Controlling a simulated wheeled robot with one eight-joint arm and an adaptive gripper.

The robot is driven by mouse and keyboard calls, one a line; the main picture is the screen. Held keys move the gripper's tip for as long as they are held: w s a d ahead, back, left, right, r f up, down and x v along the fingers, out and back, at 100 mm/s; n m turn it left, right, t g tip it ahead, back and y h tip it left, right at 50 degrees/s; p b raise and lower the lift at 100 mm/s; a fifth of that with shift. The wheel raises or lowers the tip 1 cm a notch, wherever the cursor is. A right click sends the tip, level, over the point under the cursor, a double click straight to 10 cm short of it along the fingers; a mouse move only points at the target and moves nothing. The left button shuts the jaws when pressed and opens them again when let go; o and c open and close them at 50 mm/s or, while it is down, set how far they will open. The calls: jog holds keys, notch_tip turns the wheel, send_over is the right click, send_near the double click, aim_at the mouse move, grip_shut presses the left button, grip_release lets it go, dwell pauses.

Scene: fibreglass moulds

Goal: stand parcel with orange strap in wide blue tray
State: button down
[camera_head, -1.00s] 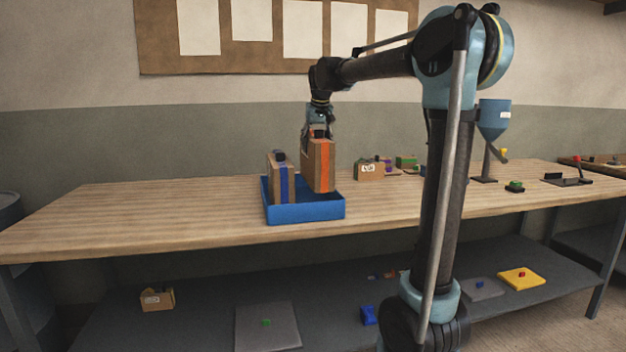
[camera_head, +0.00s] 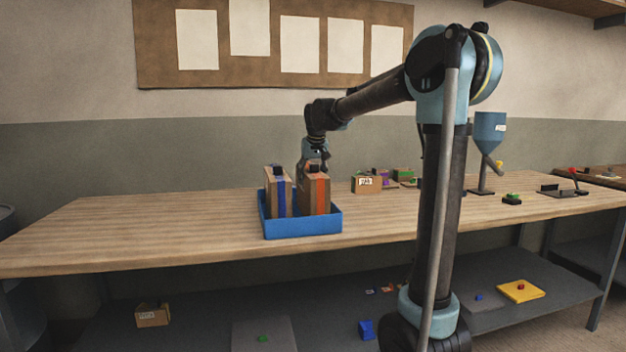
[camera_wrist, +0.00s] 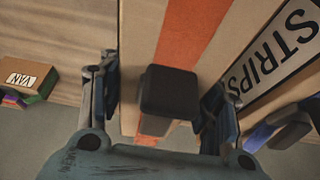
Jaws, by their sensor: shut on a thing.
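The parcel with the orange strap (camera_head: 318,193) stands upright in the right half of the wide blue tray (camera_head: 302,226), its lower part hidden by the tray's front wall. My gripper (camera_head: 316,166) is at its top, shut on the dark block-shaped grip there. In the wrist view the fingers of my gripper (camera_wrist: 168,95) stand either side of that dark block, with the orange strap (camera_wrist: 195,35) and a "STRIPS" label beyond. I cannot tell whether the parcel's base touches the tray floor.
A parcel with a blue strap (camera_head: 281,193) stands in the tray's left half, close beside. A small labelled box (camera_head: 366,184) and a green item (camera_head: 403,174) lie further right on the bench. The bench (camera_head: 130,225) left of the tray is clear.

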jog(key=c, duration=0.5)
grip_release()
jog(key=v, duration=1.2)
jog(key=s+d+f+m, duration=0.1)
jog(key=s+d+f, duration=0.6)
jog(key=s+f, duration=0.5)
jog(key=s+d+f+m+g, duration=0.1)
jog(key=s+d+f, duration=0.7)
jog(key=s+f, duration=0.3)
jog(key=s+d+f+m+g+h, duration=0.1)
jog(key=s+d+f, duration=0.7)
jog(key=s+f, duration=0.4)
jog(key=shift+s+d+f, duration=0.1)
jog(key=shift+s+f, duration=0.2)
jog(key=shift+s, duration=0.45)
